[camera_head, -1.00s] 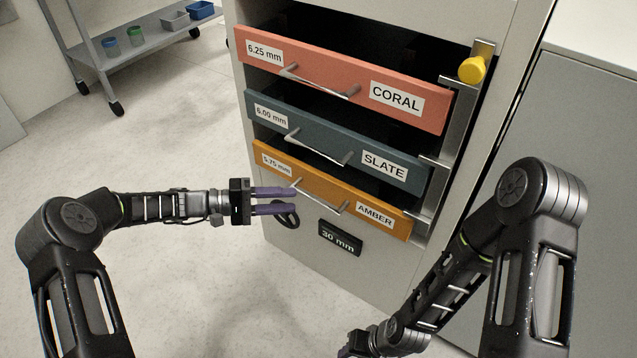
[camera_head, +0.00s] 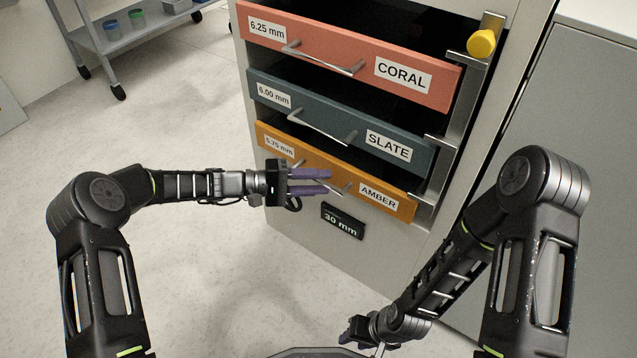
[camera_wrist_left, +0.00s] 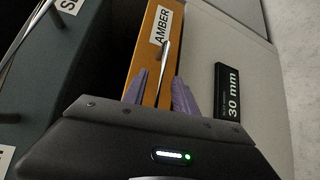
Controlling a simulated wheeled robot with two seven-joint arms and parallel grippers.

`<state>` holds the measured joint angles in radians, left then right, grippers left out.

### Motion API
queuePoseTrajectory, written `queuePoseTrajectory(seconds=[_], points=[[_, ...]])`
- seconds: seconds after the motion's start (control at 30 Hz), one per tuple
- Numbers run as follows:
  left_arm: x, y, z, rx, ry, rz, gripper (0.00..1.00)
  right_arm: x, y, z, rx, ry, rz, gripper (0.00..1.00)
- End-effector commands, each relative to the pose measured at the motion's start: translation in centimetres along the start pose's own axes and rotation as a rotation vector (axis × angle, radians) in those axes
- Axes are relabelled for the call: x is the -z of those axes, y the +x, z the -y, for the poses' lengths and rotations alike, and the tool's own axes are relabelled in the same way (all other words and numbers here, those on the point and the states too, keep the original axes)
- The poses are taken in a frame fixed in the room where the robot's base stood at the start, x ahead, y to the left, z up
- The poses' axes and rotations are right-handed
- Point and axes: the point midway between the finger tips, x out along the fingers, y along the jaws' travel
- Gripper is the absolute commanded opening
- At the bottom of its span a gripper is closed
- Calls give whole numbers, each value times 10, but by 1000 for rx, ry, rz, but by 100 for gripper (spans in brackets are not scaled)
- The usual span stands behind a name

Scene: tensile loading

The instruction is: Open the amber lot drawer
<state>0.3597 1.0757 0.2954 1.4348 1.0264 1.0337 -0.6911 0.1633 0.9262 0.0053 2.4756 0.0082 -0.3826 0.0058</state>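The amber drawer (camera_head: 268,138) is the lowest of the coloured drawers, with an orange front labelled AMBER and 5.75 mm. Its thin metal handle (camera_head: 348,187) is partly hidden by my left gripper (camera_head: 328,181) in the head view. In the left wrist view, the handle (camera_wrist_left: 165,60) runs between the purple fingers of my left gripper (camera_wrist_left: 160,88). The fingers are apart, and I cannot tell whether either touches the handle. The amber front (camera_wrist_left: 140,62) lies just beyond them. My right gripper (camera_head: 358,334) is low in the head view, away from the drawers; its fingers are unclear.
Above are the slate drawer (camera_head: 345,128) and coral drawer (camera_head: 340,55), with dark gaps over their fronts. A metal upright with a yellow knob (camera_head: 481,43) stands at their right side. A 30 mm plate (camera_head: 342,221) is below. A cart (camera_head: 130,35) stands far left; floor between is clear.

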Motion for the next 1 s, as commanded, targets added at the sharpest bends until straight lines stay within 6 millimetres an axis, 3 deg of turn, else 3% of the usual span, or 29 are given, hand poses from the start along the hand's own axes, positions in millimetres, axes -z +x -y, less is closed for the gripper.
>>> queuePoseTrajectory(seconds=[0.23, 0.63, 1.0], points=[[0, 1, 0, 0, 0, 0, 34, 0, 0, 0, 0, 0, 0, 36], [0, 0, 0, 0, 0, 0, 1, 0, 0, 0, 0, 0, 0, 36], [0, 0, 0, 0, 0, 0, 0, 0, 0, 0, 0, 0, 0, 36]])
